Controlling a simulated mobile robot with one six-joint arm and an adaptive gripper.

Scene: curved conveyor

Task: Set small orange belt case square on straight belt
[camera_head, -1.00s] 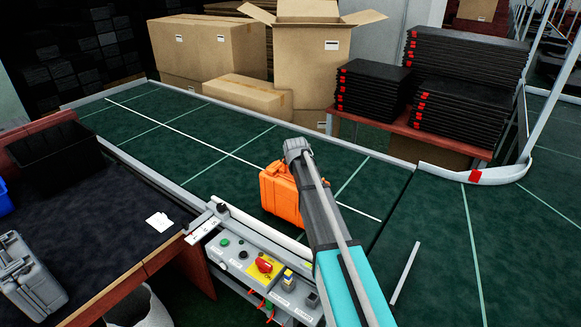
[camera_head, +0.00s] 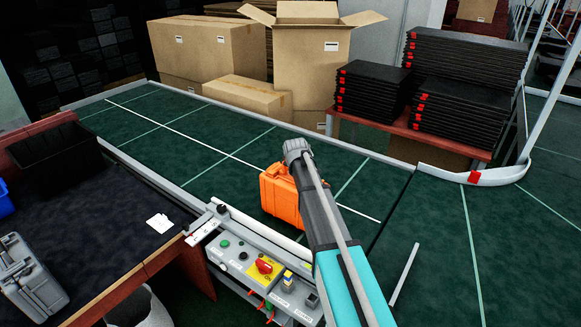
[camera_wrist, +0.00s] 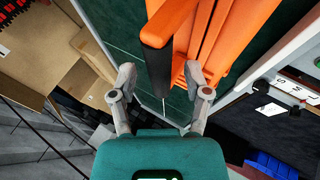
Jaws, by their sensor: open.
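The small orange case (camera_head: 282,196) stands on the green straight belt (camera_head: 160,125), near the control panel side and partly hidden behind my arm. In the wrist view the orange case (camera_wrist: 222,40) fills the upper middle, with its dark handle (camera_wrist: 158,50) running down toward my gripper. My gripper (camera_wrist: 160,82) is open, with one finger on each side of the handle's lower end. In the head view my gripper's fingers are hidden behind my arm.
A control panel (camera_head: 262,268) with a red knob stands along the belt's near edge. Cardboard boxes (camera_head: 305,65) and stacks of black trays (camera_head: 460,85) stand behind the belt. A dark table (camera_head: 95,215) with a black bin and a grey case is at left. The belt's far left is clear.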

